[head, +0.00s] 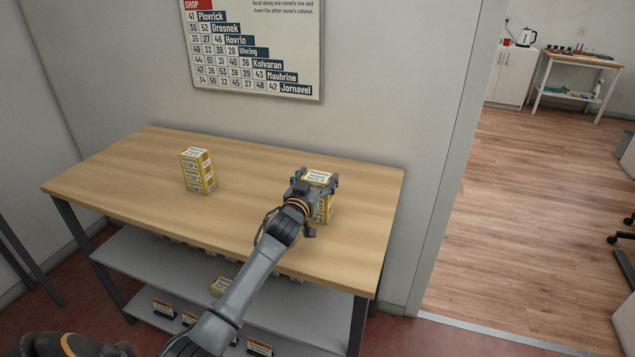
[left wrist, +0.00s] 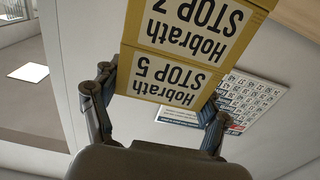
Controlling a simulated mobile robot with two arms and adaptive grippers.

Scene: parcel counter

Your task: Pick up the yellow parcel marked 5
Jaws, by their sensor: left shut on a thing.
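The yellow parcel marked 5 (left wrist: 170,75) shows a white label reading "Hobrath STOP 5", upside down in the left wrist view. It lines up with a yellow parcel marked STOP 7 (left wrist: 195,28), which is beneath it. No clear gap shows between them. My left gripper (head: 315,181) is shut on the parcel marked 5, with one finger at each side, in the left wrist view too (left wrist: 158,100). In the head view the gripper partly hides this parcel's pale top (head: 320,176) near the table's right end. My right gripper is not in view.
Another stack of yellow parcels (head: 197,172) stands on the wooden table (head: 130,180), left of my gripper. The tabletop between the stacks is clear. A sign (head: 253,50) hangs behind.

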